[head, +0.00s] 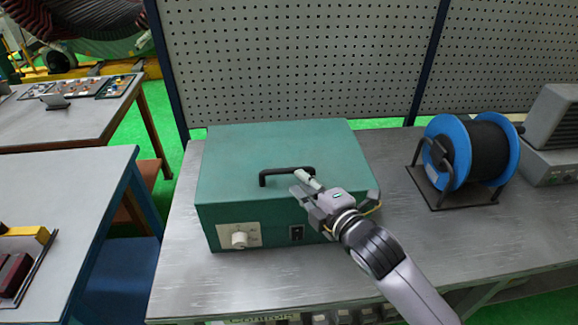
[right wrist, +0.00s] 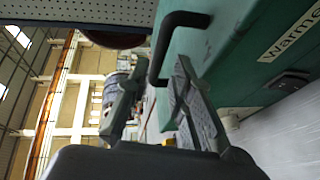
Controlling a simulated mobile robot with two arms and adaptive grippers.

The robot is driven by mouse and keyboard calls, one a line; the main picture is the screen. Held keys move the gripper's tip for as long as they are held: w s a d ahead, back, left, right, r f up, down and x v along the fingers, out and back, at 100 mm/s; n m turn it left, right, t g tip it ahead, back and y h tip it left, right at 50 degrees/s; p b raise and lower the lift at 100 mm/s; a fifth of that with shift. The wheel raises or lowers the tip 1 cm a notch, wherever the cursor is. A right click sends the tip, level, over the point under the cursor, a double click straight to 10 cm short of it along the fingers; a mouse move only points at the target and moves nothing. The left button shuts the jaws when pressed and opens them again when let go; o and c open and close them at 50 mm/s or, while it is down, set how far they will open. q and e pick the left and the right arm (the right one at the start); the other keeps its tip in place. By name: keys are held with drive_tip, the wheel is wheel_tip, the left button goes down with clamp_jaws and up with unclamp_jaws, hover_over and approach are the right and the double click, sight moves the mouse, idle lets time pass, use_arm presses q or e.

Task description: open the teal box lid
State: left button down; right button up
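The teal box (head: 222,218) stands on the metal workbench with its lid (head: 240,155) down flat. A black bar handle (head: 285,171) is fixed on the lid; it also shows in the right wrist view (right wrist: 164,48). My right gripper (head: 303,185) is over the front of the lid, at the right end of the handle. In the right wrist view its two fingers (right wrist: 157,75) are apart, and the handle shows between their tips. I cannot tell whether a finger touches the handle. My left gripper is not in view.
The box front has a white knob (head: 239,239) and a black switch (head: 297,232). A blue cable reel (head: 450,150) stands right of the box on the workbench (head: 195,285). A perforated panel (head: 300,60) rises behind. The bench between box and reel is clear.

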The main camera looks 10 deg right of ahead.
sight(291, 173)
drive_tip(key=p+x, duration=0.1)
drive_tip(key=x, duration=0.6)
drive_tip(key=shift+s, duration=0.1)
clamp_jaws()
idle(0.6)
